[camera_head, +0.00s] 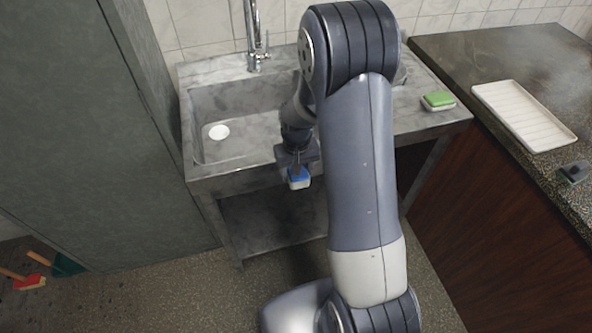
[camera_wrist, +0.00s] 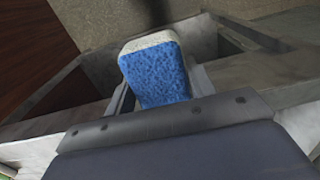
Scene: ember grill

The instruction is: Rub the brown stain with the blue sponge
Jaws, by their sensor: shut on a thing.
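The blue sponge (camera_head: 299,177) has a white layer on one side. My gripper (camera_head: 297,168) is shut on it and holds it in front of the sink's front edge, above the lower shelf in the picture. In the wrist view the blue sponge (camera_wrist: 156,75) fills the space between the fingers, blue face toward the camera and white layer at its far end. No brown stain can be made out in either view; my arm hides part of the sink unit.
The grey sink unit (camera_head: 240,178) has a basin and a tap (camera_head: 255,40). A green sponge (camera_head: 438,100) lies on its right side. A white tray (camera_head: 522,112) and a small dark object (camera_head: 574,172) rest on the right counter. A tall grey cabinet (camera_head: 80,130) stands left.

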